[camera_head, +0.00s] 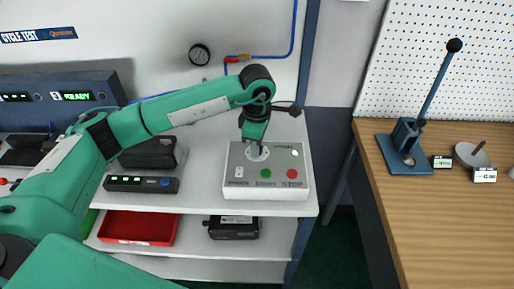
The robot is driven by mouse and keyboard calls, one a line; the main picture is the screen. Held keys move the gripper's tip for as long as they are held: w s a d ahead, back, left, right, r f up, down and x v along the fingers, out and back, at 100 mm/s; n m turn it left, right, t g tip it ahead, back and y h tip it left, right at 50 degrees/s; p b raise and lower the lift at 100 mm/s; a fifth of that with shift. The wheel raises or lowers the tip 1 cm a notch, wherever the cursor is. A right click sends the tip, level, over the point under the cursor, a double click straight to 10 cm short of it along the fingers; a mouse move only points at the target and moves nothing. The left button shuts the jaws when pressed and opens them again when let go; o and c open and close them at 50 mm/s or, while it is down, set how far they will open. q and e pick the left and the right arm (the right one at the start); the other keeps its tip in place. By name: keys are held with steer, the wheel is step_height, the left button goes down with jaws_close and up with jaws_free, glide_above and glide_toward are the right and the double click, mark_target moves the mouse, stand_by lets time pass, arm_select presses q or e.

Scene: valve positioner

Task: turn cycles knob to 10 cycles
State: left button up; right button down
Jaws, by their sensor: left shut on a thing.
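The control box (298,174) is pale grey and sits at the right end of the white bench top. Its front shows a green button (265,174) and a red button (292,173), with small labels by them. My left arm reaches in from the left, and its gripper (257,151) points down at the top of the box. The gripper is shut on the cycles knob, which its fingers mostly hide. The knob's pointer and scale cannot be read here. My right gripper is not in view.
A black box (148,153) and a dark unit with green displays (142,185) stand left of the control box. A red tray (138,228) is on the shelf below. At right, a wooden table (440,220) holds a blue lever press (405,150).

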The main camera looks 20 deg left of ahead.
arm_select(q)
steer(key=shift+r, duration=0.1)
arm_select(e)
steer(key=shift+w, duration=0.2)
arm_select(q)
steer(key=o, duration=1)
steer(key=shift+r, duration=0.4)
step_height(320, 180, up, 13)
steer(key=b, duration=0.2)
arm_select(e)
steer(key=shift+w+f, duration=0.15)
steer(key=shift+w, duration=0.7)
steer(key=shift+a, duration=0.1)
